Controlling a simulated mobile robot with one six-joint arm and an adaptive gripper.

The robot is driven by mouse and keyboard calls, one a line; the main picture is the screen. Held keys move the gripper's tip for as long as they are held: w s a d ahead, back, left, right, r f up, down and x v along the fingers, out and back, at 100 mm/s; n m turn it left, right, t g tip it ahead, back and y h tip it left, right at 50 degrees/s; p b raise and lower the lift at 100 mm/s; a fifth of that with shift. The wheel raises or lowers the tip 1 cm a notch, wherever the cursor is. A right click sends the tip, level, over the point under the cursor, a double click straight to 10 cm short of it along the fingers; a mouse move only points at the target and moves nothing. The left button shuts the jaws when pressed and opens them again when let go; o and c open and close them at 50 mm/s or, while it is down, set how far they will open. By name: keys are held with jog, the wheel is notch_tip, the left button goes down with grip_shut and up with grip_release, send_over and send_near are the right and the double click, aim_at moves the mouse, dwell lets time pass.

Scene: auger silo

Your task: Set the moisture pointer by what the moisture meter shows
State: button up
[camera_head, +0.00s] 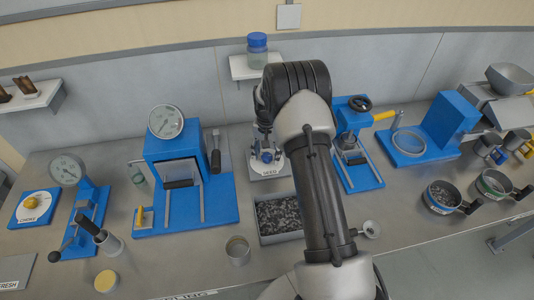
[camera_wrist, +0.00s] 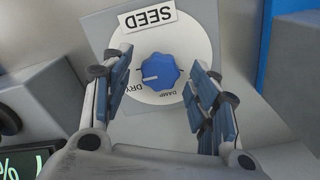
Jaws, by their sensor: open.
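The moisture pointer is a blue scalloped knob (camera_wrist: 160,71) on a round white dial (camera_wrist: 185,35), upside down in the wrist view. Its white mark points left, close to the word DRY; DAMP stands at the dial's lower right. A plate reading SEED (camera_wrist: 148,17) sits at the dial's edge. My gripper (camera_wrist: 165,85) is open, one finger on each side of the knob, with gaps showing between. A dark display (camera_wrist: 28,162) with green characters, likely the moisture meter, is cut off at the lower left; only a % sign is clear. In the head view my arm hides much of this spot.
A tray of dark seeds (camera_head: 279,218) and a metal cup (camera_head: 238,250) stand in front of the SEED device. Blue presses (camera_head: 195,205) and (camera_head: 352,150) flank it. Pans (camera_head: 441,196) and a blue sieve stand (camera_head: 440,130) are on the right. A jar shelf (camera_head: 245,68) is behind.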

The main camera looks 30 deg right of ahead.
jog(key=shift+c, duration=0.3)
jog(key=c, duration=1)
jog(key=shift+n, duration=2.9)
jog(key=o, duration=1.1)
jog(key=shift+c, duration=0.2)
